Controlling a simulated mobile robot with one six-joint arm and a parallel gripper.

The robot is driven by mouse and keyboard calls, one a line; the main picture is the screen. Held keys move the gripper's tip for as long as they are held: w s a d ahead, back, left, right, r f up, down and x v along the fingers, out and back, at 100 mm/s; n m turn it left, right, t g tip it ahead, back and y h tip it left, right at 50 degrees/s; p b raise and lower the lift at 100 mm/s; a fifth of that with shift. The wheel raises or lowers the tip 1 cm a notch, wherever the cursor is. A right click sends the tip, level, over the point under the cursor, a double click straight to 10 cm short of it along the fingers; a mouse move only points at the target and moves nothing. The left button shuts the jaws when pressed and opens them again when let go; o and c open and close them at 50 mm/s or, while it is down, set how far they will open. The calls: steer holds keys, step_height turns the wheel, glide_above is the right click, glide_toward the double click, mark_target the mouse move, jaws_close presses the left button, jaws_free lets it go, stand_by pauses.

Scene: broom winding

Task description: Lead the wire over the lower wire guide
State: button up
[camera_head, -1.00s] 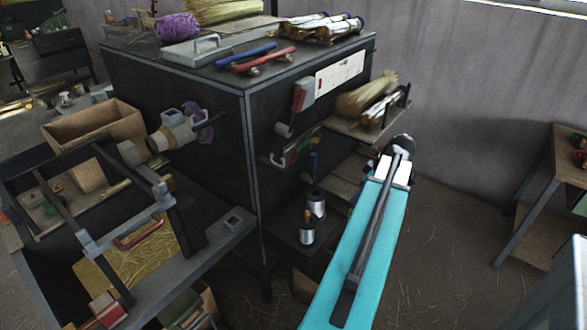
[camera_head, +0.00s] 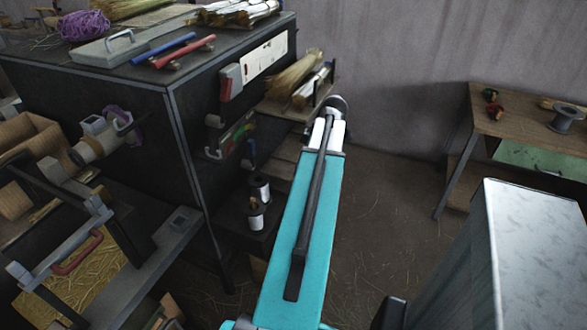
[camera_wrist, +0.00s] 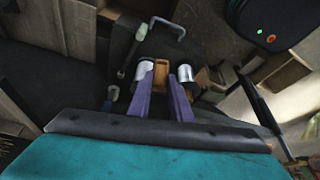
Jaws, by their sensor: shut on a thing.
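No wire strand can be made out.
The dark machine (camera_head: 120,120) stands at left, with a red-handled switch (camera_head: 230,82) on its side. A side shelf (camera_head: 280,108) holds broom bundles. A wooden table (camera_head: 470,130) stands at right, a grey metal box (camera_head: 520,260) at front right. Floor between is clear.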

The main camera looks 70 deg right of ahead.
steer(key=shift+r+n, duration=0.7)
steer(key=shift+r, duration=0.1)
steer(key=shift+w+a+r+p, duration=1.7)
steer(key=shift+w+r+p, duration=1.25)
steer(key=shift+r, duration=2.5)
steer(key=shift+w+a+r+p, duration=1.7)
steer(key=shift+w+r+p, duration=1.25)
steer(key=shift+r, duration=2.45)
steer(key=shift+w+a+r+p, duration=2)
steer(key=shift+w+r, duration=1.65)
steer(key=shift+r, duration=1.8)
steer(key=shift+w+a, duration=1.55)
steer(key=shift+a, duration=3.95)
step_height(320, 180, down, 22)
steer(key=b, duration=1)
